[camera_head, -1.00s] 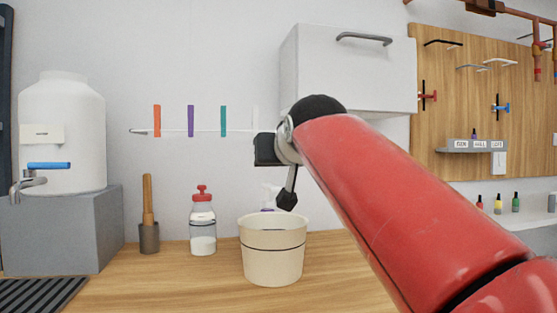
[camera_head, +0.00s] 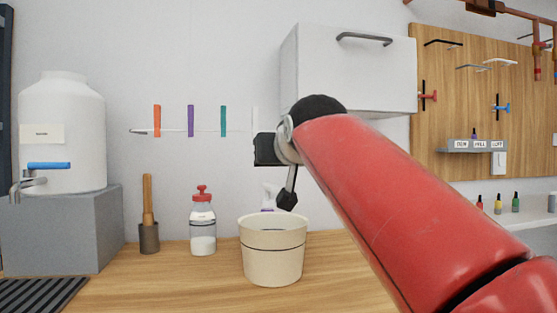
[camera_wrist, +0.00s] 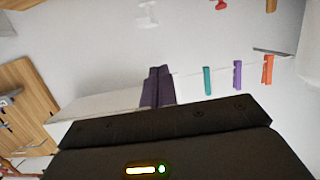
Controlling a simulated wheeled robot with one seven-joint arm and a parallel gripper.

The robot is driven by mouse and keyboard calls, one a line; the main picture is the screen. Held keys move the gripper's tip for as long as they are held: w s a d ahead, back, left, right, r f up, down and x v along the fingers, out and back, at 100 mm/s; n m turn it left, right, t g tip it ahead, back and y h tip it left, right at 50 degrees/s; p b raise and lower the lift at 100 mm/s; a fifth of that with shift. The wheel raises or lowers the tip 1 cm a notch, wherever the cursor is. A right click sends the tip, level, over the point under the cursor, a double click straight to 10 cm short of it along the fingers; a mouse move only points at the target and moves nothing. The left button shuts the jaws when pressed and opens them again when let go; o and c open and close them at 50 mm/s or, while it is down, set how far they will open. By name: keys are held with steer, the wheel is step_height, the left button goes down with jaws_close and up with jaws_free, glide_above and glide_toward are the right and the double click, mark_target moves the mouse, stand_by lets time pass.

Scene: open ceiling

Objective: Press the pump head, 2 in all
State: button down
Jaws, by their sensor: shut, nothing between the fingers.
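A white pump head (camera_head: 268,191) shows behind the cream tub (camera_head: 272,262), which hides most of its bottle. A bit of purple shows just under the head. My gripper (camera_head: 287,201) points down just right of the pump head in the head view; I cannot tell whether they touch. In the wrist view, my gripper's fingers (camera_wrist: 156,72) are together and hold nothing. A white pump head (camera_wrist: 148,14) also shows at the top of the wrist view, apart from the fingertips in the picture.
A red-topped bottle (camera_head: 203,225) and a pestle in a cup (camera_head: 149,225) stand left of the tub. A white dispenser (camera_head: 62,130) sits on a grey block at far left. A white cabinet (camera_head: 345,75) hangs behind my arm.

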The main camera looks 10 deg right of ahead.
steer(key=shift+w+d+r, duration=0.1)
steer(key=shift+d+r, duration=0.1)
steer(key=shift+r, duration=0.25)
steer(key=shift+w+d+r, duration=0.1)
steer(key=shift+d+r, duration=0.1)
steer(key=shift+r, duration=0.25)
steer(key=p, duration=0.2)
glide_above(272, 187)
steer(key=shift+w+f, duration=0.25)
steer(key=shift+f, duration=0.35)
steer(key=shift+w+f, duration=0.2)
steer(key=shift+f, duration=0.4)
step_height(272, 187, down, 3)
steer(key=shift+s+r+b, duration=0.1)
steer(key=shift+r+b, duration=0.1)
steer(key=shift+b, duration=0.5)
steer(key=shift+f, duration=0.7)
steer(key=shift+f, duration=0.1)
